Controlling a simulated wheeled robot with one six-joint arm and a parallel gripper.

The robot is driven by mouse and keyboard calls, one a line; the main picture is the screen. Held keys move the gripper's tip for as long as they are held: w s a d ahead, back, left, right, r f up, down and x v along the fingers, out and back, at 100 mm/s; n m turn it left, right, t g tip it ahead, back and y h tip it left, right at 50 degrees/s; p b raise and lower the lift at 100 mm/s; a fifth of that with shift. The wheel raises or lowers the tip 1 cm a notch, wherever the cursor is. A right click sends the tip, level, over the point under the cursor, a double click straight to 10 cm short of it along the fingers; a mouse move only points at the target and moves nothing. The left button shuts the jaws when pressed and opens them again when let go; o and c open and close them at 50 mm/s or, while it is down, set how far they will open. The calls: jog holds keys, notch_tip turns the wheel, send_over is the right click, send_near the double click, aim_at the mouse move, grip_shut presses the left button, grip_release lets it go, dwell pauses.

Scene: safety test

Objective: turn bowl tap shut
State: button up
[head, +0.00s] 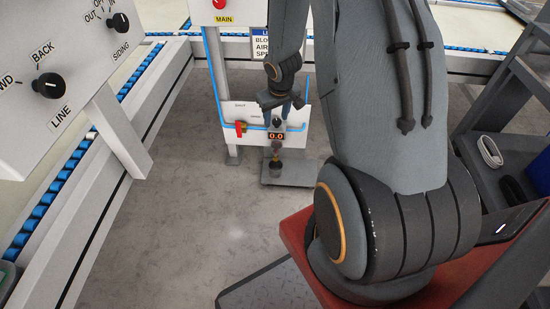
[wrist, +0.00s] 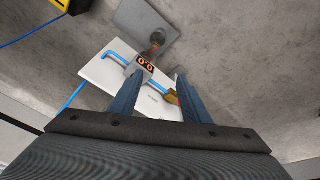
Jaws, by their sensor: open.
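The tap is a small brass valve with a red handle (head: 239,129) on the white panel (head: 238,110), at its left side in the head view. The handle looks upright there. In the wrist view the brass tap (wrist: 171,97) lies between the finger outlines, close to the right finger, which partly hides it. A blue pipe (wrist: 158,85) runs to it. My gripper (head: 281,113) hangs by the panel, right of the tap in the head view. Its two blue fingers are apart and empty in the wrist view (wrist: 160,77). I cannot tell their distance from the panel.
A lit gauge reading 0.0 (head: 277,135) sits by the panel, above a dark knobbed part and a grey plate (head: 290,173) on the floor. A conveyor frame (head: 110,190) and control boxes stand left. A dark shelf (head: 485,125) stands right.

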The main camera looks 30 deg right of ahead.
jog(key=t+y+b, duration=0.1)
jog(key=b, duration=0.6)
send_near(276, 152)
jog(key=b+x, duration=0.2)
jog(key=x, duration=0.6)
jog(key=shift+b, duration=0.3)
